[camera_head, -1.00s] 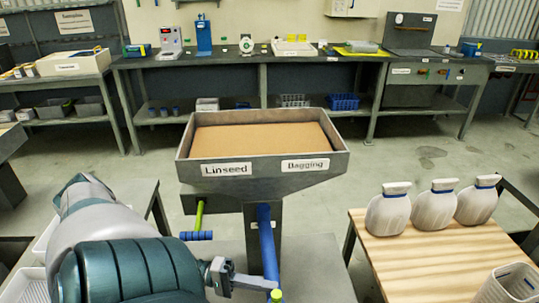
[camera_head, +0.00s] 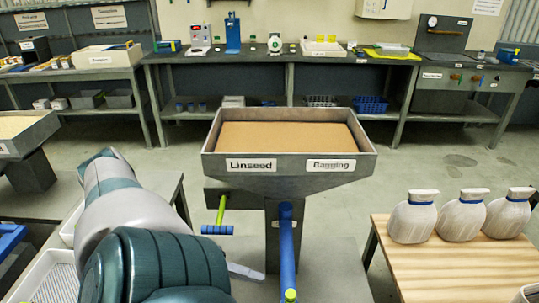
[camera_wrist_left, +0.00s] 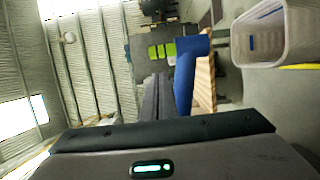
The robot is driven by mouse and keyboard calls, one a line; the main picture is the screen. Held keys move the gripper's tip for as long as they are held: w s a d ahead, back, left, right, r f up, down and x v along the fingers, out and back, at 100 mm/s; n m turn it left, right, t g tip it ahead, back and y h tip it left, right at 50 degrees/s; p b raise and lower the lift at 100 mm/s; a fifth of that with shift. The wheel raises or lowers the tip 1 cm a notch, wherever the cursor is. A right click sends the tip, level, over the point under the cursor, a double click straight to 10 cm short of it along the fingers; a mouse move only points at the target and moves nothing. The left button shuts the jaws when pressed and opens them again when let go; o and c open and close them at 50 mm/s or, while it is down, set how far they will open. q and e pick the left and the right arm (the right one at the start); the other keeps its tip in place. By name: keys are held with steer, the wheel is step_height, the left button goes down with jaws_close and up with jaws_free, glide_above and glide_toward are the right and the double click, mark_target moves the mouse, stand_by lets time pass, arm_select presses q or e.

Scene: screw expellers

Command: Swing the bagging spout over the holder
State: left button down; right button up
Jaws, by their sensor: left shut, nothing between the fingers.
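The bagging spout (camera_head: 287,245) is a blue tube with a yellow-green tip. It hangs from the front of the grey Linseed/Bagging hopper (camera_head: 221,171) and slants down toward me. My left gripper (camera_head: 258,276) is just left of the spout's lower part. In the wrist view its dark fingers (camera_wrist_left: 157,98) are together, with nothing seen between them, and the blue spout (camera_wrist_left: 187,75) is close on their right. I cannot tell whether they touch. My right gripper is not seen.
A wooden table (camera_head: 440,265) at right carries three white bags (camera_head: 459,219) with blue ties. A green lever with a blue handle (camera_head: 217,229) sits left of the hopper post. A white basket (camera_head: 48,278) is at lower left. Benches line the back wall.

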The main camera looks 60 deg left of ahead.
arm_select(q)
steer(key=v, duration=0.3)
steer(key=shift+s+a, duration=0.1)
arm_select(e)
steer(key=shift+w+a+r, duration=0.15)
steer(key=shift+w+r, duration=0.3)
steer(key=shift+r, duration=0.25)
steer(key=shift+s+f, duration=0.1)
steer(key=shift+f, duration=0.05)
